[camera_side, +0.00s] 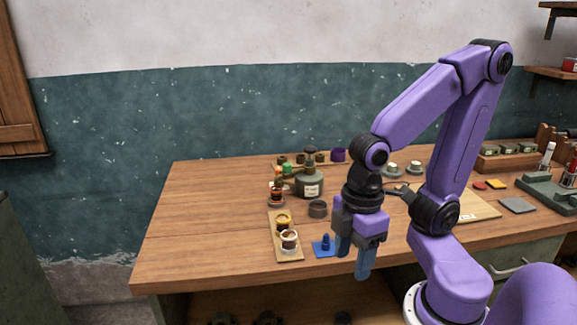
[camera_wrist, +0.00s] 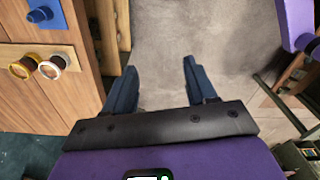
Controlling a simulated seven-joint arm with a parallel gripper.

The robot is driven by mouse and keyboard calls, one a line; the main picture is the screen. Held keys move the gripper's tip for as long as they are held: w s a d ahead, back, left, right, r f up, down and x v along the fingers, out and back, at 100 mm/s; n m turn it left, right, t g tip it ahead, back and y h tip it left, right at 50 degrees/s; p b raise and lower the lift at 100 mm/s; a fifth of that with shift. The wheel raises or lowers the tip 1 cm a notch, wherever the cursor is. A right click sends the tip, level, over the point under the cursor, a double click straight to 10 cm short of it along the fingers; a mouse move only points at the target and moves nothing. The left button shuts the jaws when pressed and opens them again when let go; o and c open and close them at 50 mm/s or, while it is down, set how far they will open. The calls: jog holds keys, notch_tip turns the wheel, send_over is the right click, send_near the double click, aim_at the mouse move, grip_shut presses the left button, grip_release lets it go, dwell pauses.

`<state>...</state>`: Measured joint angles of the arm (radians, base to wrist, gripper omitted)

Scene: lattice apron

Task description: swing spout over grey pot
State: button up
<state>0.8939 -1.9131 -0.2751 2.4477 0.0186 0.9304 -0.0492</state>
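My gripper (camera_side: 354,262) hangs down near the table's front edge, in front and to the right of the pot. It is open and empty; the wrist view shows both blue fingers (camera_wrist: 159,68) apart with floor beyond. The bottle and pot are not in the wrist view.
A board (camera_side: 276,252) bears a yellow-rimmed and a white-rimmed pot. A blue piece on a blue pad (camera_side: 324,248) lies close left of my gripper. Small jars stand left of and behind the bottle. The table's left part is clear.

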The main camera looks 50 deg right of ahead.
jog(key=w+r+m+y, duration=0.15)
jog(key=w+r, duration=0.25)
jog(key=w, duration=0.7)
notch_tip(320, 180, up, 9)
jog(key=m+t, duration=0.4)
jog(key=m, duration=0.2)
send_over(288, 164)
jog(key=s+d, duration=0.3)
jog(key=s, duration=0.3)
jog(key=x, duration=1.7)
jog(key=shift+f, duration=0.35)
grip_shut()
